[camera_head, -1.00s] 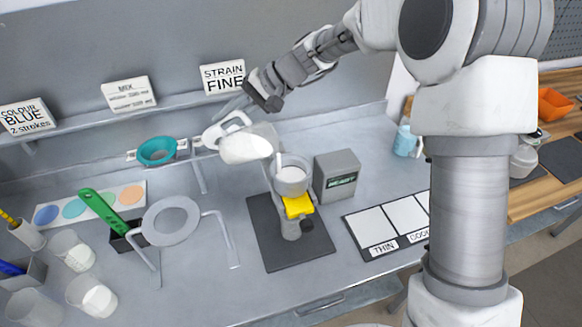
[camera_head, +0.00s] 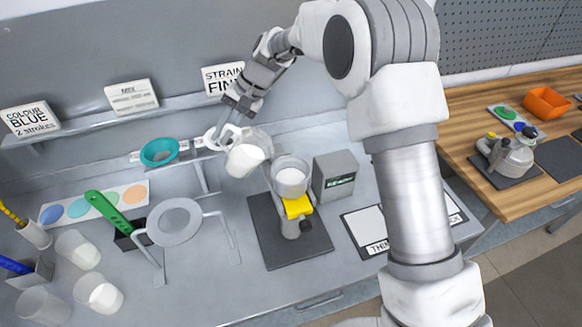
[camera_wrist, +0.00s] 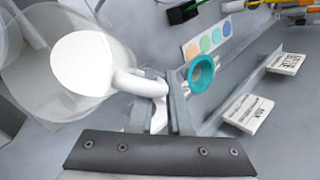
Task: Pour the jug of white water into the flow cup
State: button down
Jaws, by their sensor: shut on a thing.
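The clear jug (camera_head: 250,152) with white water in it hangs in the air at the upper left of the flow cup. It looks slightly tilted, with no stream visible at its lip. My gripper (camera_head: 230,126) is shut on the jug's handle; the grip also shows in the wrist view (camera_wrist: 158,110), with the jug (camera_wrist: 88,62) at upper left. The flow cup (camera_head: 291,177) holds white liquid and sits on a stand with a yellow part (camera_head: 297,207), on a dark mat (camera_head: 262,235).
A grey reader box (camera_head: 334,176) stands right of the cup. A teal strainer (camera_head: 159,152) sits on the rack behind. A round mesh on a wire stand (camera_head: 174,221), a green-handled tool (camera_head: 104,208) and beakers (camera_head: 98,293) stand to the left. The bench front is clear.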

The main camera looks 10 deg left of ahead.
jog(key=w+a+f+m+g+h, duration=0.1)
jog(key=a+f+h, duration=0.3)
jog(key=f, duration=0.3)
jog(key=shift+w+a+g+h, duration=0.2)
jog(key=shift+w+g+h, duration=0.1)
jog(key=shift+h, duration=0.4)
jog(key=shift+s+f, duration=0.1)
jog(key=shift+f, duration=0.2)
dwell(0.9)
